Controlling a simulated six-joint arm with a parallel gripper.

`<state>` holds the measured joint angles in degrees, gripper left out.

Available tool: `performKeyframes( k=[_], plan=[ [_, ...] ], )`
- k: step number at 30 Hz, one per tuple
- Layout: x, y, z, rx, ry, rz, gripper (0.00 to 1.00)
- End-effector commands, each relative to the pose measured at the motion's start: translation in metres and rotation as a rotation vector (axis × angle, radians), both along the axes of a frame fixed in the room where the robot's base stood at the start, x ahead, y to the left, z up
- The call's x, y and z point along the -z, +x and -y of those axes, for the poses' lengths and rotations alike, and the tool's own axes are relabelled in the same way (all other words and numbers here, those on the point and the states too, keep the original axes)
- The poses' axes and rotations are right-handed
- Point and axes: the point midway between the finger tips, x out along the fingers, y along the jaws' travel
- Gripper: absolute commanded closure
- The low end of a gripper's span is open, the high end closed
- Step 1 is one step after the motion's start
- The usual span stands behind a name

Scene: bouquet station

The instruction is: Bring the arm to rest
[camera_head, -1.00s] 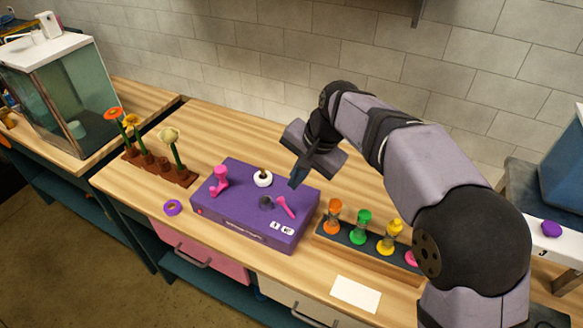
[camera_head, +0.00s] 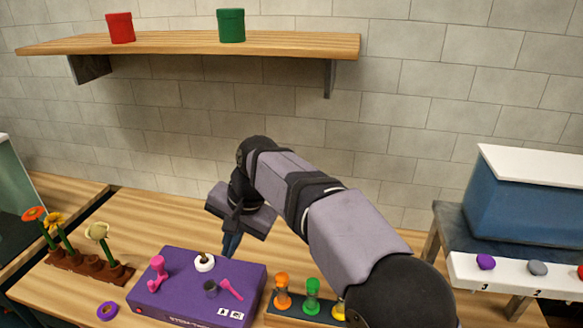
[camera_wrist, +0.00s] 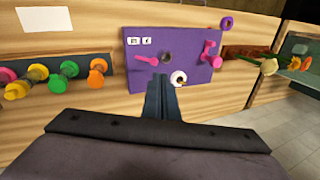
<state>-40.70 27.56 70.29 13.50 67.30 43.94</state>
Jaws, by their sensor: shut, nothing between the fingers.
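My gripper (camera_head: 231,243) hangs above the wooden bench, just behind the purple box (camera_head: 172,302). Its fingers are together and empty, and they also show at the bottom middle of the wrist view (camera_wrist: 161,96). The fingers point down and touch nothing that I can see. My arm reaches in from the lower right of the head view.
The purple box carries a pink lever, a pink handle and a white ring (camera_head: 204,262). Flowers (camera_head: 97,231) stand in a brown holder at left. Coloured timers (camera_head: 312,295) stand at right. A shelf (camera_head: 180,44) holds red and green pots. Bench behind the box is clear.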

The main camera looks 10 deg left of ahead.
Motion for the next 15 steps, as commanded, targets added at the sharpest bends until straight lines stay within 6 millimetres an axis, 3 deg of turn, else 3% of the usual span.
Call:
performKeyframes(
  k=[9, 11, 15],
  plan=[
    [-0.003, 0.018, -0.008, -0.219, 0.012, 0.16, 1.0],
    [0.012, 0.02, -0.004, -0.29, -0.012, 0.192, 1.0],
    [0.066, 0.009, 0.019, -0.437, -0.097, 0.2, 1.0]
  ],
)
